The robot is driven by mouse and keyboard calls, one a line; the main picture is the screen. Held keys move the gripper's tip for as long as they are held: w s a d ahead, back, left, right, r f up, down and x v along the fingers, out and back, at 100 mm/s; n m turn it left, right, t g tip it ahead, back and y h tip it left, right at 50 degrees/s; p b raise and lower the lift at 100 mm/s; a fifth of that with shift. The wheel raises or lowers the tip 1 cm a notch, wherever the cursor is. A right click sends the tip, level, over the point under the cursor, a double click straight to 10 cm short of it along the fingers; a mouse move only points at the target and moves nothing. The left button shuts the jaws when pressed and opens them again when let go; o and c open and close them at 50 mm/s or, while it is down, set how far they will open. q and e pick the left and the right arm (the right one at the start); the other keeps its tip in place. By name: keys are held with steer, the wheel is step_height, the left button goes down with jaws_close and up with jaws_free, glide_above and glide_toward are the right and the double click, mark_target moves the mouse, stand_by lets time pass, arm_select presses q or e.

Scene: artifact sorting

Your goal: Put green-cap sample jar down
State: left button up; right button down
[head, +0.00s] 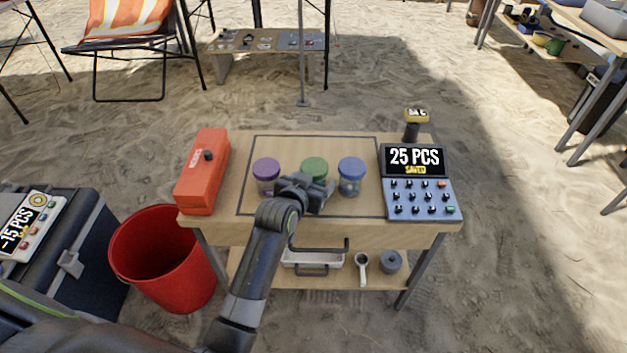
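The green-cap sample jar (315,166) is on the wooden table between the other two jars, inside the dark outlined area. Its cap shows, but most of its body is hidden behind my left gripper (308,187). My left gripper is right at the near side of this jar. I cannot tell whether its fingers are shut on the jar or open around it, nor whether the jar touches the table. My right gripper is not in view.
A purple-cap jar (267,175) stands close on the left, a blue-cap jar (350,176) close on the right. A red-orange box (203,171) and a keypad device reading 25 PCS (420,181) flank the outlined area. A red bucket (168,258) stands left of the table.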

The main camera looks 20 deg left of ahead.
arm_select(q)
steer(key=shift+s+r, duration=0.1)
steer(key=shift+r, duration=0.1)
steer(key=shift+s+r, duration=0.15)
steer(key=shift+s, duration=0.2)
steer(key=p+v, duration=0.2)
steer(key=v, duration=0.9)
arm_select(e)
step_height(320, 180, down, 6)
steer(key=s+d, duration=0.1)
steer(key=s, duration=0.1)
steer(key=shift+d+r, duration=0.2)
arm_select(q)
steer(key=shift+a, duration=0.1)
